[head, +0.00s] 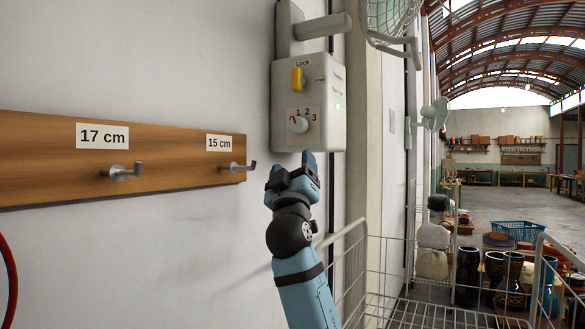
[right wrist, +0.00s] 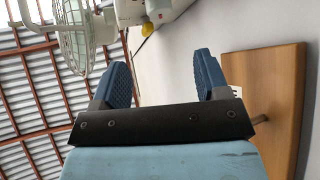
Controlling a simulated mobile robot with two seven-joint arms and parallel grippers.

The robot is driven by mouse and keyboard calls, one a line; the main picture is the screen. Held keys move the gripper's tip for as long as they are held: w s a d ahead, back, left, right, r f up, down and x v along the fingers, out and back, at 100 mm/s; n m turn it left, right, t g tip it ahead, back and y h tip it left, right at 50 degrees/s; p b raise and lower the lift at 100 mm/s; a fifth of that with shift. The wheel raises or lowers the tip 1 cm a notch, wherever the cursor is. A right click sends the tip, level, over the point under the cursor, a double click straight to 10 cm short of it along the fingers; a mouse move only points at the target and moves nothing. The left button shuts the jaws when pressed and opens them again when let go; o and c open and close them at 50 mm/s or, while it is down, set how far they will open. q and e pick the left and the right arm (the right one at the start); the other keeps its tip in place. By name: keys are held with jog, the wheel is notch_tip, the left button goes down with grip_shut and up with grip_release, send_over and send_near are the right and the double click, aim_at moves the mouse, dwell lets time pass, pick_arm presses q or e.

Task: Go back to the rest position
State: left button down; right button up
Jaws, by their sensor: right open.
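My right gripper (head: 308,160) is raised in front of the wall, just below the white wall fan's control box (head: 309,108). In the right wrist view its two blue fingers (right wrist: 163,80) stand wide apart with nothing between them. The box carries a yellow lock knob (head: 298,78) and a speed dial (head: 298,124) marked 1, 2, 3. In the right wrist view the yellow knob (right wrist: 147,29) shows beyond the fingers. My left gripper is in neither view.
A wooden rail (head: 60,150) with metal hooks (head: 122,172) runs along the wall at left. The fan's cage (head: 392,18) is above right. Open floor (head: 500,205) lies further back.

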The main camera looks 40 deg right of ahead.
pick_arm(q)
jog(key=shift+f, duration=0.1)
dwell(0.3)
